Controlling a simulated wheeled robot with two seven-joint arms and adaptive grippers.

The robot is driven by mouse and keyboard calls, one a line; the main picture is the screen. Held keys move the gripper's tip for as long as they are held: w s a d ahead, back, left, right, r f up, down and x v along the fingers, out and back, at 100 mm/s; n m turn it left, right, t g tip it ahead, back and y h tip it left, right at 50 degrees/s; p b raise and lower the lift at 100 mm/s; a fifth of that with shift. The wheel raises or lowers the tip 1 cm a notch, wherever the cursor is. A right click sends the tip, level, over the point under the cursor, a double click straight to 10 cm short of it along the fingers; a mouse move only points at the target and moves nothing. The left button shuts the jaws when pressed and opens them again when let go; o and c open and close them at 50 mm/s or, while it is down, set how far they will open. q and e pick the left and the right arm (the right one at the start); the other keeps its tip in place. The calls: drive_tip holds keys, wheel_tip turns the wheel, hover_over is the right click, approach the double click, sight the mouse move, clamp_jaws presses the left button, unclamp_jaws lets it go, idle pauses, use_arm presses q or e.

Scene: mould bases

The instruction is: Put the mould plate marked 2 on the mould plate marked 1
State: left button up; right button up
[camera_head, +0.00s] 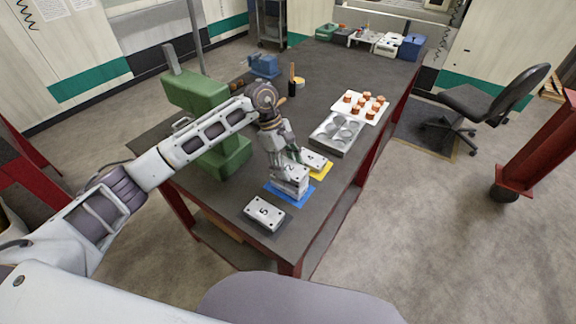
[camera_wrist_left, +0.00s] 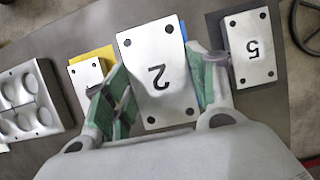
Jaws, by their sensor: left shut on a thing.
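The silver mould plate marked 2 (camera_head: 289,172) is in my left gripper (camera_head: 284,154), over the blue mat (camera_head: 304,196) near the table's front corner. In the left wrist view, plate 2 (camera_wrist_left: 155,75) lies between the green-padded fingers (camera_wrist_left: 158,92), its digit upside down. In the head view another light block (camera_head: 290,187) shows directly below plate 2. Its mark is hidden, so I cannot tell if it is plate 1, nor whether the two touch. My right gripper is not in view.
A plate marked 5 (camera_head: 264,212) lies in front, on a dark mat. Another plate (camera_head: 312,160) lies close behind on a yellow mat (camera_head: 323,171). A metal mould with round cavities (camera_head: 337,131), a white tray (camera_head: 374,118) and a green machine (camera_head: 204,100) stand farther back.

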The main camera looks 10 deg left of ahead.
use_arm(q)
drive_tip(key=shift+f, duration=0.35)
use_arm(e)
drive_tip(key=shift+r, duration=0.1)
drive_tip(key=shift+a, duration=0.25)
use_arm(q)
drive_tip(key=shift+f, duration=0.15)
drive_tip(key=o, duration=1.4)
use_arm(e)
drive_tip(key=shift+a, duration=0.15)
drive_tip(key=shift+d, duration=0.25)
